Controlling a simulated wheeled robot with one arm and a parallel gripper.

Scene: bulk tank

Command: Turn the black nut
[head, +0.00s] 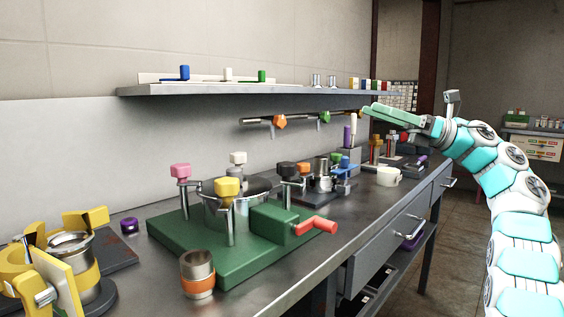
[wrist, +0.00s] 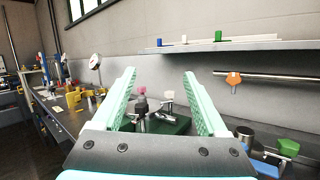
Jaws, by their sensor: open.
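The black nut (head: 288,170) is a faceted knob on a metal post at the right of the green base (head: 168,238). Pink (head: 181,171), white (head: 238,157) and yellow (head: 228,187) nuts stand on the other posts around a round metal lid. My gripper (head: 374,112) is open and empty, raised above the bench, right of the black nut and well apart from it. In the wrist view the black nut (wrist: 141,106) and part of the green base (wrist: 172,125) show between the open fingers (wrist: 160,80).
A red crank handle (head: 317,225) sticks out from the base. A shelf (head: 300,89) and a rail with coloured knobs run along the wall. Small tools, a white cup (head: 389,176) and an orange-banded cup (head: 197,272) stand on the bench.

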